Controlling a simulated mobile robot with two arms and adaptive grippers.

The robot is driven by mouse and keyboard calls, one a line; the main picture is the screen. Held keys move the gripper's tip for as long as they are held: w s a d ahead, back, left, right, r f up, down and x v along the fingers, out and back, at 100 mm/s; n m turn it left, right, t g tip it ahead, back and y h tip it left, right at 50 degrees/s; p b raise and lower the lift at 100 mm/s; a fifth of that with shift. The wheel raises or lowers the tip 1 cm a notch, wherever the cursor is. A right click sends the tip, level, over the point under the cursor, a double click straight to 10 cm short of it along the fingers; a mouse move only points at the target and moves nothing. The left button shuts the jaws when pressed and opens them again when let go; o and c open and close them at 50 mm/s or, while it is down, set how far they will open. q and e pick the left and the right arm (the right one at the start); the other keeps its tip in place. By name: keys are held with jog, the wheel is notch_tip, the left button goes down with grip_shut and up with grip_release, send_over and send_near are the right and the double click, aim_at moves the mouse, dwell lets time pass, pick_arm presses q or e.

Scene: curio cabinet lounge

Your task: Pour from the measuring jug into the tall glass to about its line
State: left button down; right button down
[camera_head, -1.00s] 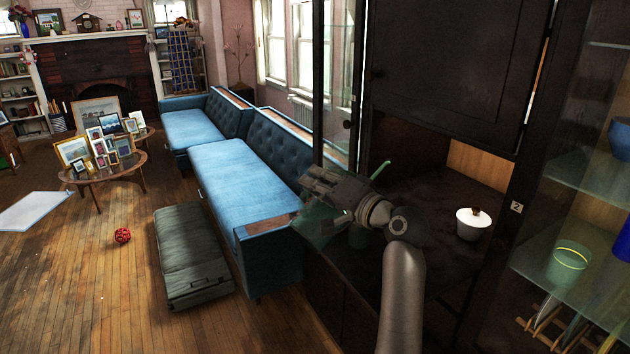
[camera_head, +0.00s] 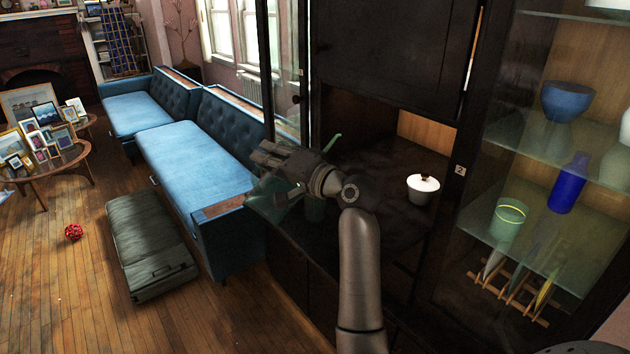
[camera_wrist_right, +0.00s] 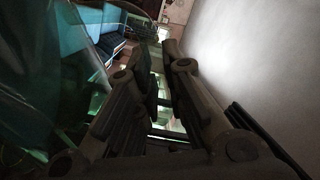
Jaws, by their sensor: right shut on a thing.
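My right gripper (camera_head: 285,165) is shut on a clear greenish vessel, which looks like the measuring jug (camera_head: 263,203), at the front of the dark cabinet. The jug's glass also shows in the right wrist view (camera_wrist_right: 35,60), left of the fingers. Its contents cannot be made out. A green piece (camera_head: 332,143) sticks up behind the gripper, and a green body shows below it; I cannot tell whether both belong to the jug. A greenish glass with a yellow line near its rim (camera_head: 509,222), apparently the tall glass, stands on a glass shelf at right, well apart from the gripper. My left gripper is not in view.
A white lidded pot (camera_head: 422,190) stands on the dark cabinet surface between gripper and glass. A dark upright (camera_head: 455,200) divides them. A blue vase (camera_head: 568,185) stands close to the glass, and a blue bowl (camera_head: 567,101) stands above. A wooden rack (camera_head: 508,290) is below.

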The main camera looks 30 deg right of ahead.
jog(key=shift+d+r, duration=0.1)
jog(key=shift+r, duration=0.25)
dwell(0.3)
jog(key=shift+d+r+p, duration=0.15)
jog(key=shift+p, duration=0.4)
jog(key=shift+w+d+r+m, duration=0.1)
jog(key=shift+r+m, duration=0.05)
jog(key=shift+m, duration=0.15)
dwell(0.4)
jog(key=shift+d+r+p, duration=0.15)
jog(key=shift+p, duration=0.4)
jog(key=shift+w+d+r+m+p, duration=0.1)
jog(key=shift+m+p, duration=0.2)
dwell(0.4)
jog(key=shift+d+r, duration=0.1)
jog(key=shift+d+r+p, duration=0.15)
jog(key=shift+r+p, duration=0.05)
jog(key=shift+p, duration=0.35)
dwell(0.6)
jog(key=shift+w+d+r+m+p, duration=0.2)
jog(key=shift+d+r+m+p, duration=0.35)
jog(key=shift+p, duration=0.3)
dwell(1.4)
